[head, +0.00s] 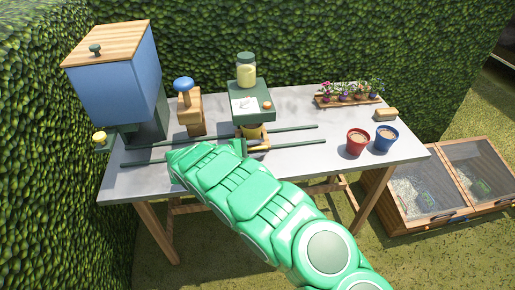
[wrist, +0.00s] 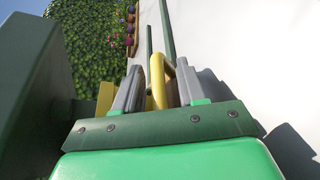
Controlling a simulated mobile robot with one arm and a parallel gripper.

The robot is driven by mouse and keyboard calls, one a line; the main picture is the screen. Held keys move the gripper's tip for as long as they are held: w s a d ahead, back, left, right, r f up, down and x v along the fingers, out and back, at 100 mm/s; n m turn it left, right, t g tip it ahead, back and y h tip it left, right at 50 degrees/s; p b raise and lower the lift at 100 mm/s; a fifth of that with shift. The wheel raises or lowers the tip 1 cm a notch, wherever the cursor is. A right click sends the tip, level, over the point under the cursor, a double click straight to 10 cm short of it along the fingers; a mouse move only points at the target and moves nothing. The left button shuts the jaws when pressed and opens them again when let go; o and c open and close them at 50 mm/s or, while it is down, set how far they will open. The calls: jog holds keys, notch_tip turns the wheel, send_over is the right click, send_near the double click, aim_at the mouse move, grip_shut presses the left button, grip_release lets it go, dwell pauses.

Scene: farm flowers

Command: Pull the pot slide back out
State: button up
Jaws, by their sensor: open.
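The pot slide runs on two dark green rails (head: 290,130) laid along the grey table. A yellow part of the slide (head: 254,131) shows under the green station (head: 252,103) at the table's middle. In the wrist view a yellow looped handle (wrist: 157,80) stands between the two grey fingers of my gripper (wrist: 166,88). The fingers are open, one on each side of it; I cannot tell whether either touches it. Another yellow piece (wrist: 105,98) is partly hidden behind the left finger. In the head view my green arm hides the fingertips and part of the near rail.
A blue hopper (head: 115,85) stands at the left, with a wooden block with a blue knob (head: 188,108) beside it. Red (head: 357,141) and blue (head: 384,138) pots stand at the right, near a flower tray (head: 347,98). A hedge borders the table's back and left.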

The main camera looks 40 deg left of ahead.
jog(key=shift+c, duration=0.4)
grip_shut()
jog(key=w+d, duration=1.6)
jog(key=shift+r, duration=0.1)
jog(key=shift+c, duration=0.2)
grip_release()
jog(key=shift+d, duration=0.1)
jog(key=shift+o, duration=0.6)
